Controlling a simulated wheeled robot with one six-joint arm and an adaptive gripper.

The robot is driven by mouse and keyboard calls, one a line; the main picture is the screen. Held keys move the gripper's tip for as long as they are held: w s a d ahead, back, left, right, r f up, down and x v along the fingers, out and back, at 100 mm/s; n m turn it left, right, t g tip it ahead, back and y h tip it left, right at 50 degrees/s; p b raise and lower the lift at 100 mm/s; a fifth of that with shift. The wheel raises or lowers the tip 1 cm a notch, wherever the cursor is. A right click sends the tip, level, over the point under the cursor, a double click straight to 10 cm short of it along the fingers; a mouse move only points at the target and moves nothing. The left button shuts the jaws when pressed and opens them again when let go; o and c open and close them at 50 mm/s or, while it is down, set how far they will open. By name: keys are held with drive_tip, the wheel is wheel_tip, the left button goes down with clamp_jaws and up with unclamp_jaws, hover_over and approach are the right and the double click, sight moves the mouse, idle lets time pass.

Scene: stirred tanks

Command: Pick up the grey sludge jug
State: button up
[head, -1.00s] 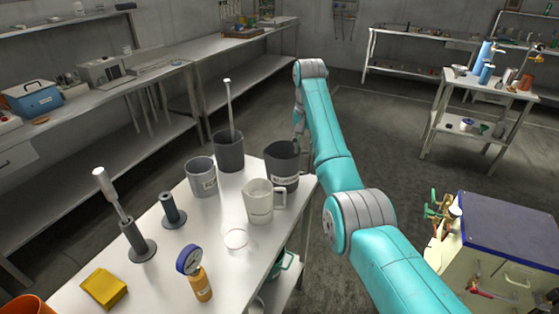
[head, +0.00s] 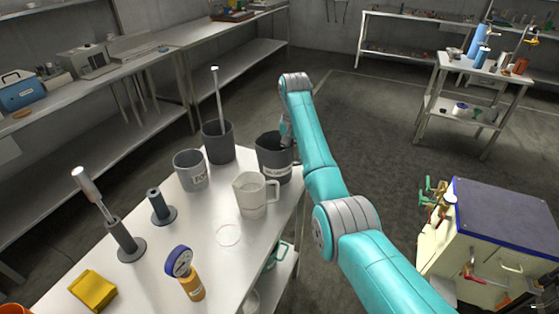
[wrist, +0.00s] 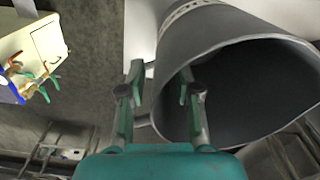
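The dark grey jug (head: 272,160) with a pale label stands at the right back edge of the white table (head: 190,235) in the head view. I take it as the sludge jug; its label is too small to read surely. In the wrist view the jug (wrist: 185,55) fills the right side, its open mouth facing the camera. My gripper (wrist: 160,90) is open. Its left finger is outside the jug and its right finger overlaps the mouth, with the near rim between them. I cannot tell whether either finger touches. In the head view my gripper (head: 287,132) is partly hidden beside the rim.
A clear handled jug (head: 251,195), a lighter grey labelled pot (head: 190,170) and a dark pot (head: 218,145) with an upright rod stand close by. A blue-topped cabinet (head: 500,220) stands right; floor between is clear.

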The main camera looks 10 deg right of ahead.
wheel_tip(320, 180, down, 2)
drive_tip(key=shift+f, duration=0.1)
clamp_jaws()
